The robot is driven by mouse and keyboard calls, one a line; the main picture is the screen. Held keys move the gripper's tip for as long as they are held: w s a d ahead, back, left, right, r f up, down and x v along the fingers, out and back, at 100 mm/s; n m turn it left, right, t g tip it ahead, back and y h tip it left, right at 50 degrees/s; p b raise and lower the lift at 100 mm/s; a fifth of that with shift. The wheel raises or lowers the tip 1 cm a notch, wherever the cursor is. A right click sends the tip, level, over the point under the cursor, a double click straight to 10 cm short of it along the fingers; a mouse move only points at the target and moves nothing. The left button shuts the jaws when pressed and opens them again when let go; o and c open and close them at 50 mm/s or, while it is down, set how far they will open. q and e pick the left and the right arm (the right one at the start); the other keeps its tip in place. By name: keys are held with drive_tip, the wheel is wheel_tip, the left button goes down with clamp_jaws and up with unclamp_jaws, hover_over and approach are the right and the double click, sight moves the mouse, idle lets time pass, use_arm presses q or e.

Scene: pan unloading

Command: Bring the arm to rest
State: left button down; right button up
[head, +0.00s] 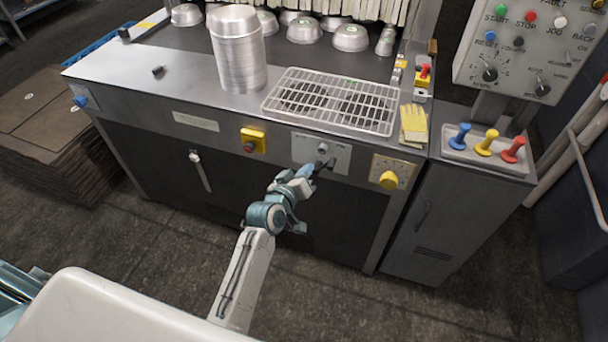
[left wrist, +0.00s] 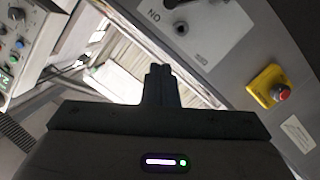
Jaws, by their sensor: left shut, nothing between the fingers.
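My left arm reaches up from the bottom of the head view to the front of the machine. My left gripper (head: 326,164) is shut and empty, close to a light switch plate (head: 337,150) with a small knob. I cannot tell in the head view whether the fingertips touch the plate. My right gripper is not in view.
A red button on a yellow box (head: 253,140) and a yellow dial (head: 389,179) flank the plate. Above are a stack of metal pans (head: 238,60), a wire rack (head: 333,98) and yellow gloves (head: 413,124). A cabinet with coloured levers (head: 485,143) stands right. The floor in front is clear.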

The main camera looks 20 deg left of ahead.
use_arm(q)
drive_tip(key=shift+s+a+r, duration=0.1)
drive_tip(key=shift+s+r, duration=0.05)
drive_tip(key=shift+s, duration=0.25)
